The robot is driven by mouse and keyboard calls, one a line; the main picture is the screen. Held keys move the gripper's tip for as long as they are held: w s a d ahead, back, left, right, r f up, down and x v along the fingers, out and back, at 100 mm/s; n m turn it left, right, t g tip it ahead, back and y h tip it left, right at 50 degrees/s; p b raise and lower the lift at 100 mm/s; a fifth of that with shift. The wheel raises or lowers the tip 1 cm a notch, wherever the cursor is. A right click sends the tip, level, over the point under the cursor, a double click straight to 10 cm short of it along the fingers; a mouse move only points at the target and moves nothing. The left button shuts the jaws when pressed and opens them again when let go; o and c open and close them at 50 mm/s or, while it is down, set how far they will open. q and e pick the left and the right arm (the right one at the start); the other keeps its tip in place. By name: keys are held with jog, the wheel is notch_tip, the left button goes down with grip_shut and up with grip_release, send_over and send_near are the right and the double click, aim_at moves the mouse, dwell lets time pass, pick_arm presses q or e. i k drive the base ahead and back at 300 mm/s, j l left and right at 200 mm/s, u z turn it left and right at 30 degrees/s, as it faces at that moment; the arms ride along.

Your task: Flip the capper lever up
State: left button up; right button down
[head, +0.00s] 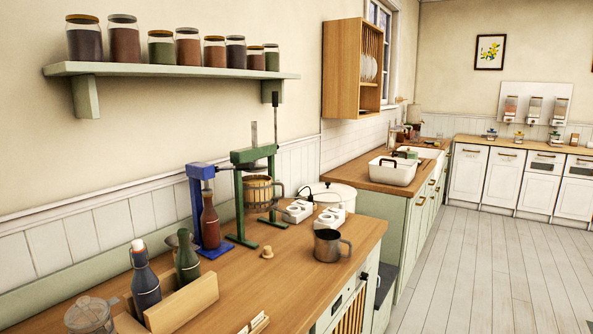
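The blue bottle capper (196,200) stands on the wooden counter, left of the green press. A dark red-brown bottle (210,222) stands upright in it, under its head. A thin bar (228,168) runs from the capper's head to the right, toward the green press frame. It may be the capper's lever, but it is small and partly overlapped by the press, so I cannot tell surely. Neither of my grippers shows in the head view, and nothing is touching the capper.
The green press (240,190) with a wooden basket stands close on the capper's right. A wooden crate (190,305) and dark bottles (145,280) stand in front on the left. A metal mug (328,246) and a cork (267,253) are to the right. The floor (470,270) is clear.

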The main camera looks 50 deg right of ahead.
aim_at(248, 166)
jog(key=z, duration=1.15)
jog(key=l+u, duration=0.7)
jog(key=i+j, duration=0.05)
